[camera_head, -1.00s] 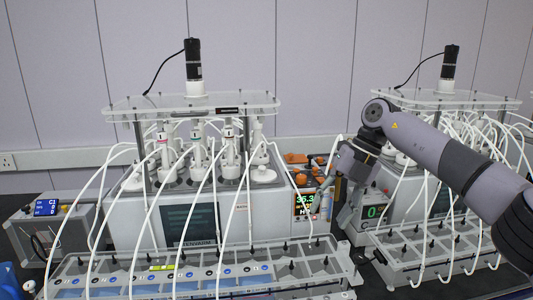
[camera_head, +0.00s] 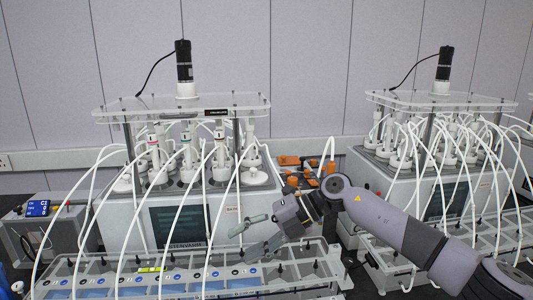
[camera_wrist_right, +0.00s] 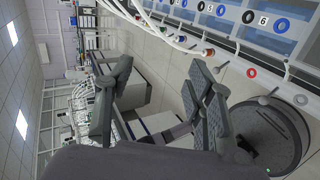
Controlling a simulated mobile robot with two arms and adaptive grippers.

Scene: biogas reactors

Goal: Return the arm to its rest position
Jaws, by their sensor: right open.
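My right arm (camera_head: 400,228) comes in from the right in the head view, its wrist bent at the middle of the picture. My right gripper (camera_head: 256,235) is open and empty, its two grey fingers pointing left above the tubing rack, in front of the left reactor unit (camera_head: 120,218). The wrist view shows the two fingers of the gripper (camera_wrist_right: 165,85) spread apart with nothing between them. My left gripper is not in view.
A long rack (camera_head: 110,270) with white hoses lies along the front. Another reactor unit (camera_head: 372,178) stands behind my arm. Orange parts (camera_head: 305,165) sit between the units. The wrist view shows numbered ports (camera_wrist_right: 282,25) and open floor (camera_wrist_right: 160,62).

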